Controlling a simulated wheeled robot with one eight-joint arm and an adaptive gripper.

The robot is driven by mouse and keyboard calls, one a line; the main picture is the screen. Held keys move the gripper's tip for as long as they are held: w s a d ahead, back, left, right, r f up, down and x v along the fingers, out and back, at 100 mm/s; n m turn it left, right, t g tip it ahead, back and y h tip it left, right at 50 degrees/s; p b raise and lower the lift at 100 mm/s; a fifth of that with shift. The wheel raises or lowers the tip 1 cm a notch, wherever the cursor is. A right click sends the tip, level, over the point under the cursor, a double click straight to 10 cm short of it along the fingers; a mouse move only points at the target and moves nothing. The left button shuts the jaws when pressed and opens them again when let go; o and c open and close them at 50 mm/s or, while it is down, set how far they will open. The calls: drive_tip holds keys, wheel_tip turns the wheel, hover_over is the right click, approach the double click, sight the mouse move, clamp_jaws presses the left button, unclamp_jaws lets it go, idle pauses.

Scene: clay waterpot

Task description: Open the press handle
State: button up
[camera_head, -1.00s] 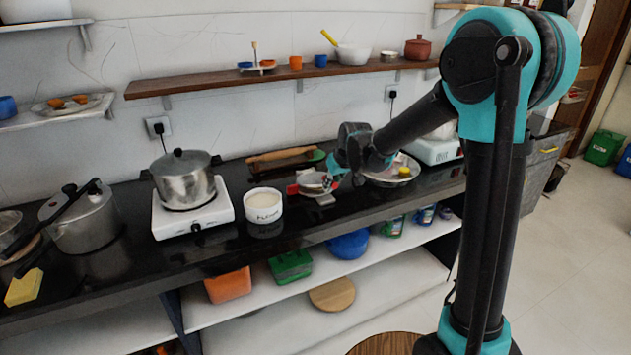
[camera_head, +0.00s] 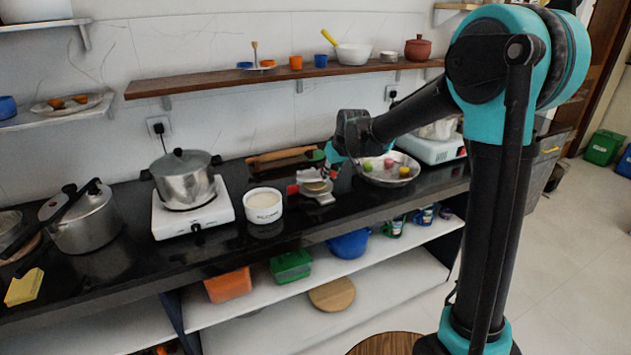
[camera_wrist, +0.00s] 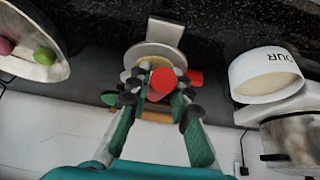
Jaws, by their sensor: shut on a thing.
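The press (camera_head: 318,196) is a small silver device on the black counter, with red parts at its left side and a pale yellowish disc showing on it. A light plate (camera_head: 309,174) appears raised and tilted behind that disc. In the wrist view the round silver press plate (camera_wrist: 151,51) lies just beyond my fingertips. My gripper (camera_wrist: 158,87) is shut on the red handle (camera_wrist: 161,79), which sits between its green, black-tipped fingers. In the head view my gripper (camera_head: 333,172) is at the press's right side, partly hidden by my wrist.
A white flour tub (camera_head: 264,205) stands close left of the press. A metal bowl with coloured balls (camera_head: 392,181) is close on the right. A rolling pin (camera_head: 281,155) lies behind. A pot (camera_head: 183,178) sits on a white stove farther left.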

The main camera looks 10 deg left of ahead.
drive_tip(key=shift+r, duration=0.2)
drive_tip(key=shift+c, duration=0.2)
drive_tip(key=shift+o, duration=0.2)
drive_tip(key=shift+w+a+r, duration=0.3)
drive_tip(key=shift+w+r, duration=0.1)
drive_tip(key=shift+r, duration=0.35)
drive_tip(key=shift+w+a+r, duration=0.25)
drive_tip(key=shift+w+r, duration=0.15)
drive_tip(key=shift+r, duration=0.35)
drive_tip(key=shift+c, duration=0.2)
drive_tip(key=shift+o, duration=0.2)
drive_tip(key=shift+w+a+r, duration=0.35)
drive_tip(key=shift+w+r, duration=0.15)
drive_tip(key=shift+r, duration=0.2)
drive_tip(key=shift+w+a+r, duration=0.3)
drive_tip(key=shift+w+r, duration=0.2)
drive_tip(key=shift+r, duration=0.15)
drive_tip(key=shift+w+a+r, duration=0.4)
drive_tip(key=shift+w+r, duration=0.15)
drive_tip(key=shift+r, duration=0.05)
drive_tip(key=shift+w+a+r, duration=0.4)
drive_tip(key=shift+w+r, duration=0.15)
